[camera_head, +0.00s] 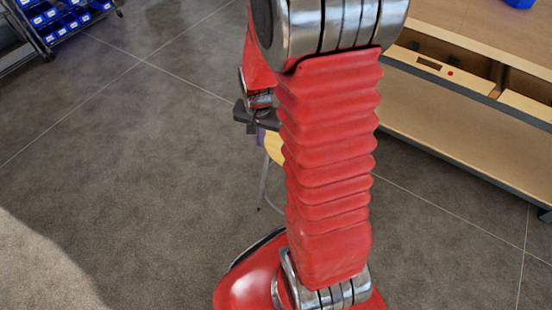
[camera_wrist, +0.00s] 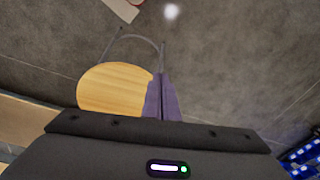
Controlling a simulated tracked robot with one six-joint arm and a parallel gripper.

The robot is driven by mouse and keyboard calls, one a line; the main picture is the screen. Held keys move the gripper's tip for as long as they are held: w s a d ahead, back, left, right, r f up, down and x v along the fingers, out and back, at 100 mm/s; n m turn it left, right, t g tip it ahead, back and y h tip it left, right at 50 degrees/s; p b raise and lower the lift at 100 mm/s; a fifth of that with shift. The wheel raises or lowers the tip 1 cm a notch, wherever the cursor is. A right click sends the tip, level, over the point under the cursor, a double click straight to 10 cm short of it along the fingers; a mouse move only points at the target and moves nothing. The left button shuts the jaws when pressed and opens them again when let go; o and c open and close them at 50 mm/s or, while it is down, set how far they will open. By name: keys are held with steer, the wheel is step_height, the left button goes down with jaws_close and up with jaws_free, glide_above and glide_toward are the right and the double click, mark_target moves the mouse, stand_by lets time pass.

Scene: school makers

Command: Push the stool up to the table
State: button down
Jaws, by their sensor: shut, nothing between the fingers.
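The stool has a round light-wood seat (camera_wrist: 112,88) and thin metal legs. In the head view, only a sliver of its seat (camera_head: 273,148) and one leg show; my arm hides the rest. My gripper (camera_wrist: 159,76) has its two purple fingers together, with nothing between them. In the wrist view they overlap the seat's right edge; I cannot tell whether they touch it. In the head view my gripper (camera_head: 259,139) is partly hidden behind the arm, beside the seat. The wooden table (camera_head: 468,115) stands at the right, with drawers and a lower shelf.
A rack of blue bins (camera_head: 62,20) stands at the far left, and it also shows in the wrist view (camera_wrist: 303,156). A blue item (camera_head: 518,3) is on the table top. The grey floor on the left is clear.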

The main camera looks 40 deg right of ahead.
steer(key=s+d+f+m+g, duration=0.1)
steer(key=d+f+m, duration=0.2)
steer(key=f, duration=0.9)
steer(key=shift+s+d+f+m, duration=0.15)
steer(key=shift+s+d+m, duration=0.2)
steer(key=shift+d, duration=0.45)
steer(key=w+d+f, duration=0.1)
steer(key=d+f, duration=0.2)
steer(key=f, duration=0.7)
steer(key=shift+d, duration=0.4)
steer(key=shift+w, duration=0.2)
